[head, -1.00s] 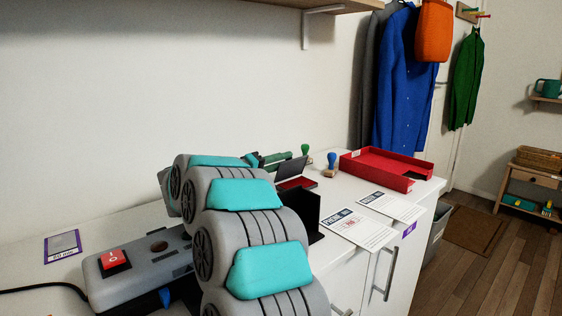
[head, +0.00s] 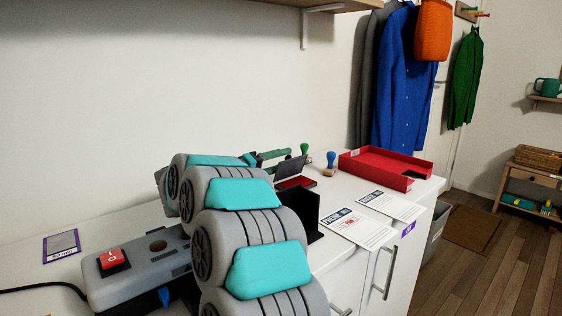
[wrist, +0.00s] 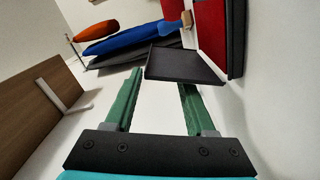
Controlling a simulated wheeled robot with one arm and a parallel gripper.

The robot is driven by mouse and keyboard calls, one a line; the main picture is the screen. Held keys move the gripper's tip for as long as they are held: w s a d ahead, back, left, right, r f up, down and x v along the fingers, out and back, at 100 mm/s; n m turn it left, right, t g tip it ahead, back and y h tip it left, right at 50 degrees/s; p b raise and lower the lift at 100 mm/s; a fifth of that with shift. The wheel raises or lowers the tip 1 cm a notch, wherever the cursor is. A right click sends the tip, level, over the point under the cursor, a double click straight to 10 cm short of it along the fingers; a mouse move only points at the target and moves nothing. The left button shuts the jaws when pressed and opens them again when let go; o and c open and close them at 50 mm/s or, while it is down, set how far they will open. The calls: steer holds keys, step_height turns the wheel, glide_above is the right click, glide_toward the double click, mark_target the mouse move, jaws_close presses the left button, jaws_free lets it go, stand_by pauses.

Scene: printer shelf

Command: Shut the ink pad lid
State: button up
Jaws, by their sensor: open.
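The ink pad stands open on the white cabinet top, its red pad (head: 296,183) showing and its dark lid (head: 290,168) raised and tilted back. In the wrist view the dark lid (wrist: 186,66) lies just beyond my fingertips, with the red pad (wrist: 212,32) at the upper right. My gripper (head: 273,157) is behind the lid, on the wall side. Its two green fingers (wrist: 160,80) are apart with nothing between them. Whether a fingertip touches the lid, I cannot tell. My arm hides part of the gripper in the head view.
A green-handled stamp (head: 304,149) and a blue-handled stamp (head: 330,163) stand near the pad. A red tray (head: 385,163) lies to the right. A black angled holder (head: 306,212) and printed sheets (head: 357,228) are in front. A shelf (head: 270,3) hangs above.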

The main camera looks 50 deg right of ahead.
steer(key=a, duration=0.7)
steer(key=shift+w+a, duration=0.2)
steer(key=shift+w, duration=0.2)
steer(key=shift+c, duration=0.3)
